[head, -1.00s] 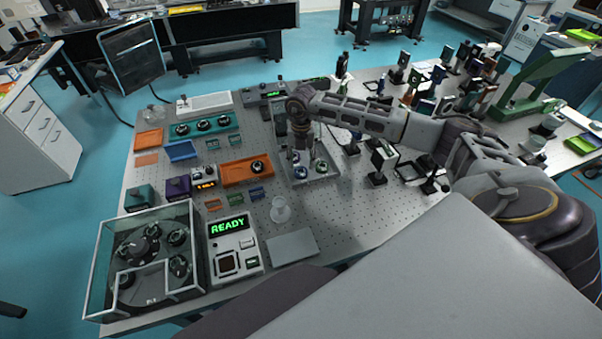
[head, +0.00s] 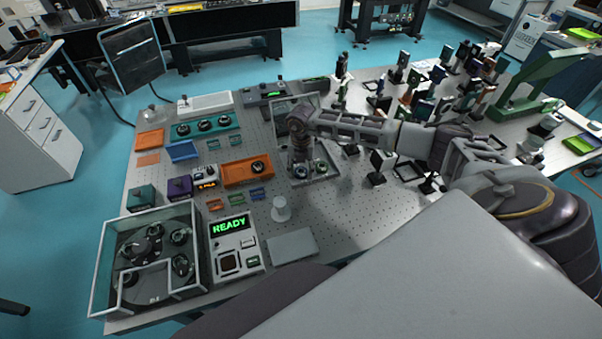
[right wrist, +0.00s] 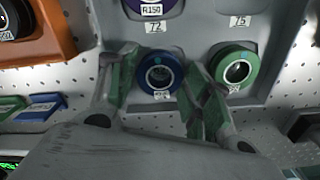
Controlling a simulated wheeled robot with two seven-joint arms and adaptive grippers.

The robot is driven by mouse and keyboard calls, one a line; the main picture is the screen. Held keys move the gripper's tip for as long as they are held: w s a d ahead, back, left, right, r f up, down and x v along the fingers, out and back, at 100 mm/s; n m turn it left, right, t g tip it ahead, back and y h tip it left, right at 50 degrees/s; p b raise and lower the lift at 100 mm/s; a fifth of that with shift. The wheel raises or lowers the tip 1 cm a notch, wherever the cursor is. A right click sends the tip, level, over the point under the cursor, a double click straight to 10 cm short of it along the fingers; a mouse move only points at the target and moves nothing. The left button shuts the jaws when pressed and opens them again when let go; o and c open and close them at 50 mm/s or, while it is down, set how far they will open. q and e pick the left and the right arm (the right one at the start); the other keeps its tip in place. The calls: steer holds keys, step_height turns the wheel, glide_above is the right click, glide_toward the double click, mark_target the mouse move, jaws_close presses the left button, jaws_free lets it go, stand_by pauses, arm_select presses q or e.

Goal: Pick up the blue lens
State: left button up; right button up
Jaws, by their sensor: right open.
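The blue lens (right wrist: 160,73) is a ring with a dark centre and a small light mark, in the grey lens tray (right wrist: 195,18). In the right wrist view it lies between the two spread fingers of my right gripper (right wrist: 164,88). The fingers are open, one on each side of it; I cannot tell whether they touch it. In the head view my right gripper (head: 301,164) points down over the tray, partly hiding the blue lens (head: 300,171). My left gripper is not in view.
A green lens (right wrist: 234,68) sits close to the right finger, and a purple lens (right wrist: 152,6) is above. An orange tray (head: 240,174) with a black-ringed part is to the left. A clear cup (head: 281,210) stands nearer. Optical mounts crowd the table's right side.

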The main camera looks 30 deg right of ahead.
mark_target(301, 171)
steer(key=c, duration=0.7)
steer(key=shift+r, duration=0.1)
steer(key=shift+r+b, duration=0.8)
steer(key=shift+r, duration=4.15)
